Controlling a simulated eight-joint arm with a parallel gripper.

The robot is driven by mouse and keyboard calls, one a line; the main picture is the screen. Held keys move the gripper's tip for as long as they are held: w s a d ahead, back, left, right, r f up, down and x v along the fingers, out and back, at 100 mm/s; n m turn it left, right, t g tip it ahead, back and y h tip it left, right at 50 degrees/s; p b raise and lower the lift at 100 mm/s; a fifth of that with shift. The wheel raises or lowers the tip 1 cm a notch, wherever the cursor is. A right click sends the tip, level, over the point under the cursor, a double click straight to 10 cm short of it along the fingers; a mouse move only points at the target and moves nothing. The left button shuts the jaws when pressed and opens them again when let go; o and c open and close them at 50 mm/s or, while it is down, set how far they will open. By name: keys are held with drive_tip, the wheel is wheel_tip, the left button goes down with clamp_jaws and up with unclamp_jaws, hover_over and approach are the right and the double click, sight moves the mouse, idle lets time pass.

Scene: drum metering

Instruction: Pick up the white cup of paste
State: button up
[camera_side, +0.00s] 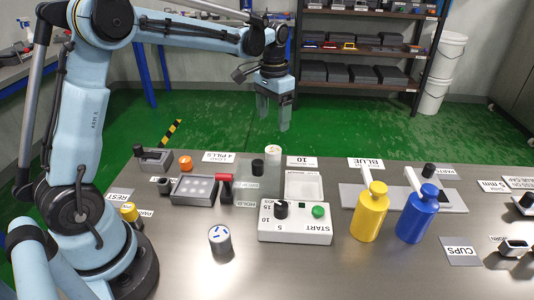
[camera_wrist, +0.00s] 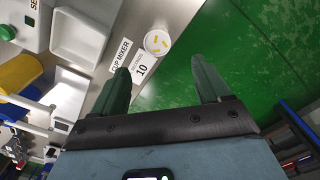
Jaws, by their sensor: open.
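My gripper (camera_side: 274,118) is open and empty, fingers pointing down, in the air above and behind the table's far edge. In the wrist view its two fingers (camera_wrist: 160,66) stand wide apart with nothing between them. A white cup (camera_side: 273,156) stands upright near the far edge, below the gripper. In the wrist view it (camera_wrist: 158,41) shows from above, with yellow marks on top, beyond the fingertips. I see no paste in either cup.
A white START box (camera_side: 295,228) with knob and green button stands mid-table, an empty white tray (camera_side: 304,186) behind it. A yellow bottle (camera_side: 370,213) and a blue bottle (camera_side: 418,215) stand right. A black knob (camera_side: 257,167) is close left of the far cup.

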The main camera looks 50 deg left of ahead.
sight(273, 150)
drive_tip(key=f, duration=1.1)
drive_tip(key=shift+s+d, duration=0.1)
drive_tip(key=shift+d, duration=0.15)
drive_tip(key=c, duration=1.1)
